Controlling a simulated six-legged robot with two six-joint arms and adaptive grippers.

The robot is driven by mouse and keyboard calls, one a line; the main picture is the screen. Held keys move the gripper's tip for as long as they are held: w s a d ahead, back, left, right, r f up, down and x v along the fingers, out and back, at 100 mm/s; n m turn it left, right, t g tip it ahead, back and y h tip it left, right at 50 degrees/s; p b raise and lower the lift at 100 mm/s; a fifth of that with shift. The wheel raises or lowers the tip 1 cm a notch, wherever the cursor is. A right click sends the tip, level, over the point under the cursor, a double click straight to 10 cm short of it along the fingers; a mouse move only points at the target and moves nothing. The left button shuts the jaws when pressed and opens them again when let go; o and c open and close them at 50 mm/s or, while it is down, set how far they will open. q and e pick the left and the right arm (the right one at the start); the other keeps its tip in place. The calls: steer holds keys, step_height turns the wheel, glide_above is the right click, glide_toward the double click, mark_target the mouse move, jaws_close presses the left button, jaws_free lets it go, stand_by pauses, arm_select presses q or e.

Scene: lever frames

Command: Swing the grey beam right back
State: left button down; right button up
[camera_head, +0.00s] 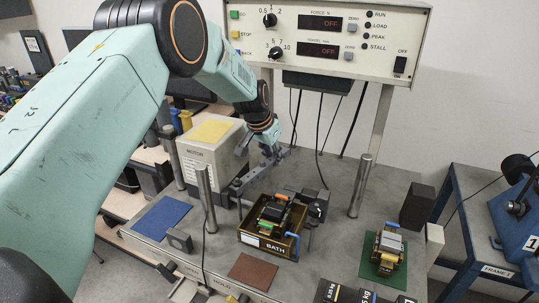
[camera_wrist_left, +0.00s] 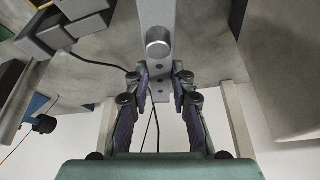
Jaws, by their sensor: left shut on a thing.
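The grey beam (camera_head: 252,174) is a slim metal bar with holes, lying at a slant above the bench between the motor box and the bath. In the left wrist view the beam (camera_wrist_left: 157,14) comes down from the top edge, with a round grey post or knob standing out from it. My left gripper (camera_head: 271,148) is at the beam's far end, beside the motor box. In the wrist view the gripper's fingers (camera_wrist_left: 161,84) are on both sides of the beam, shut on it. My right gripper is in neither view.
The bath tray (camera_head: 247,240) holds a small device in front of the beam. Upright posts (camera_head: 360,186) stand left and right on the bench. The motor box (camera_head: 205,150) stands close behind. A green mat (camera_head: 366,268) with another device lies right.

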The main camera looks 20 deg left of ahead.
mark_target(262, 161)
arm_select(q)
steer(key=shift+s+d+f, duration=0.1)
steer(key=shift+s+f, duration=0.05)
steer(key=shift+f, duration=0.05)
steer(key=c, duration=1.5)
jaws_free()
steer(key=o, duration=0.4)
steer(key=shift+r, duration=0.15)
steer(key=shift+c, duration=0.2)
steer(key=v, duration=1.2)
